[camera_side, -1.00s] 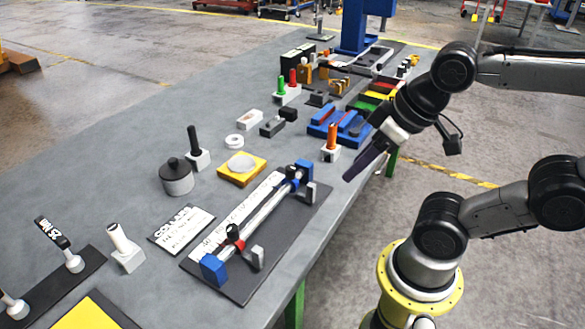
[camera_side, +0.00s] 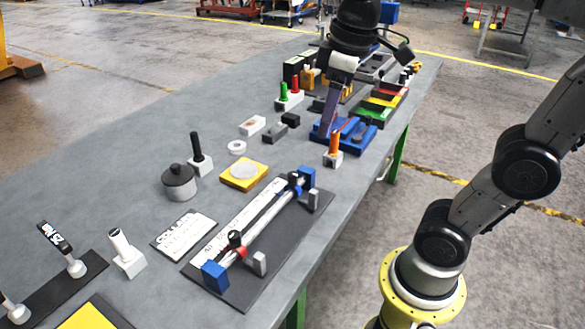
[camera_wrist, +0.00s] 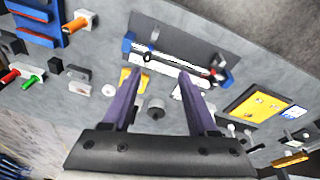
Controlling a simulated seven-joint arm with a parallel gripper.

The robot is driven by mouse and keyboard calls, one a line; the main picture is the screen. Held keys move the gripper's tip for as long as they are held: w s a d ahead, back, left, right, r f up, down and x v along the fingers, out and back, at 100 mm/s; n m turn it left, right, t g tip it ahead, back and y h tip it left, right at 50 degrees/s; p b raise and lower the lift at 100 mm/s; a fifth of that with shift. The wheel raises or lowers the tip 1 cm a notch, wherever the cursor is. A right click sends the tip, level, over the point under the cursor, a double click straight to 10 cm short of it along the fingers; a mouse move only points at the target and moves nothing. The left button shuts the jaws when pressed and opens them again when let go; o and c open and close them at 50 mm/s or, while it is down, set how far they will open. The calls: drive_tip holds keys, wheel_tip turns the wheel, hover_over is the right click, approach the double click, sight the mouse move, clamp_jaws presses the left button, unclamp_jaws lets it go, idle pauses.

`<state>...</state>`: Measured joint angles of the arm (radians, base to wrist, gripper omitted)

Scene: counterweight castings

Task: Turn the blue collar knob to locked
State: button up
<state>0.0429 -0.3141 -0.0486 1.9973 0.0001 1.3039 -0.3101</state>
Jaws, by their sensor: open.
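The blue collar knob (camera_side: 296,186) sits near the far end of a silver shaft (camera_side: 265,217) held between blue end blocks on a dark plate. Its exact turn angle is too small to tell. A red collar with a black knob (camera_side: 236,241) sits near the other end. In the wrist view the shaft fixture (camera_wrist: 180,60) lies beyond my fingertips. My gripper (camera_side: 326,136) has purple fingers, seen edge-on in the side view, pointing down over the blue tray area. In the wrist view my gripper (camera_wrist: 161,73) is open, with nothing between its fingers.
An orange-handled post (camera_side: 333,148) stands close to my gripper, beside the blue tray (camera_side: 362,134). A yellow block with a pale disc (camera_side: 244,174), a grey lidded pot (camera_side: 179,182), a black-handled post (camera_side: 197,150) and a white label plate (camera_side: 184,236) lie left of the fixture.

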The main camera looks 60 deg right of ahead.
sight(292, 174)
drive_tip(key=w+d+f+g, duration=0.2)
drive_tip(key=w, duration=0.7)
drive_tip(key=f, duration=1.4)
drive_tip(key=shift+s+f, duration=0.2)
drive_tip(key=shift+f, duration=0.05)
clamp_jaws()
